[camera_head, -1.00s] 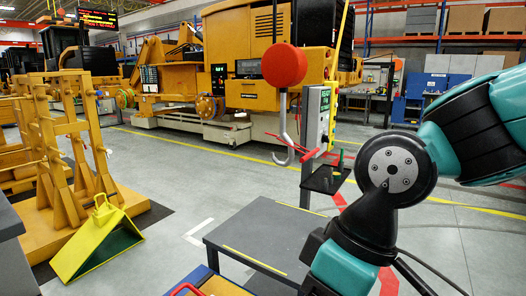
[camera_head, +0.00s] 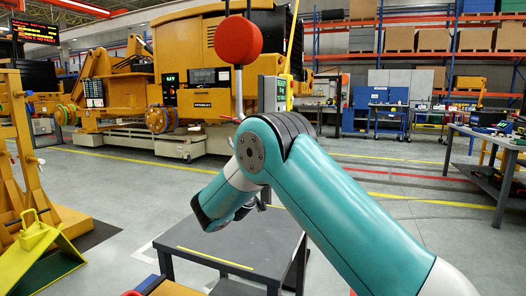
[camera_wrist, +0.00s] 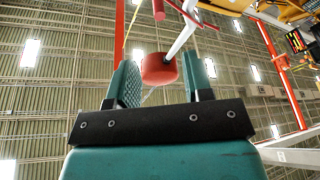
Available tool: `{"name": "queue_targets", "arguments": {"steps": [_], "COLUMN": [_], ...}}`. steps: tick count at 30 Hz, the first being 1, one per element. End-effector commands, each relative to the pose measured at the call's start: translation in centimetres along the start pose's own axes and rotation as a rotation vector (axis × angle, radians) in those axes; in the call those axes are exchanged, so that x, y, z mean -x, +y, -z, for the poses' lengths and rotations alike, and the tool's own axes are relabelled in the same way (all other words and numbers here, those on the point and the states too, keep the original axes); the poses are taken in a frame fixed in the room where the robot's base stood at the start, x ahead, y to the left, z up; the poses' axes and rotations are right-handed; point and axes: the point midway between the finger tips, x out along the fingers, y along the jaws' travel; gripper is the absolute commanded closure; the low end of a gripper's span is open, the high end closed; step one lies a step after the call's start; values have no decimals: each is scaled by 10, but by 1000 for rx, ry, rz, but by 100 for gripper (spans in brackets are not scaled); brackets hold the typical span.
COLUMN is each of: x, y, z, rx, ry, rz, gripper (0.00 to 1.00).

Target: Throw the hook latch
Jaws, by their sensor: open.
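In the head view a round red block (camera_head: 238,40) hangs on a thin line, with a pale shank (camera_head: 239,92) below it. The lower hook end is hidden behind my arm, and I cannot make out the latch there. In the wrist view, which looks up, the red block (camera_wrist: 159,70) shows beyond my gripper (camera_wrist: 158,58), between its teal fingers in the picture. A pale rod (camera_wrist: 183,40) runs up and right from the block, with a red bar (camera_wrist: 184,13) across its upper part. My gripper is open, with nothing seen held.
A dark grey table (camera_head: 215,250) stands below my arm. A yellow-green wedge (camera_head: 40,255) and yellow frames (camera_head: 15,160) stand at left. A workbench (camera_head: 490,150) is at right. Large yellow machinery (camera_head: 195,75) is behind, with open floor before it.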

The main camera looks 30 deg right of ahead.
Motion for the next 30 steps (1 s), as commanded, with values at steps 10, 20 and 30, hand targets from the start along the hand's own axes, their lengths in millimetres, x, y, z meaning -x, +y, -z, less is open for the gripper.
{"name": "queue_targets", "arguments": {"steps": [10,20,30], "x": [-13,-39,-87], "y": [1,3,4], "z": [6,7,7], "rx": [42,41,35], "ry": [66,63,64], "rz": [-34,-34,-39], "gripper": [54,54,54]}}
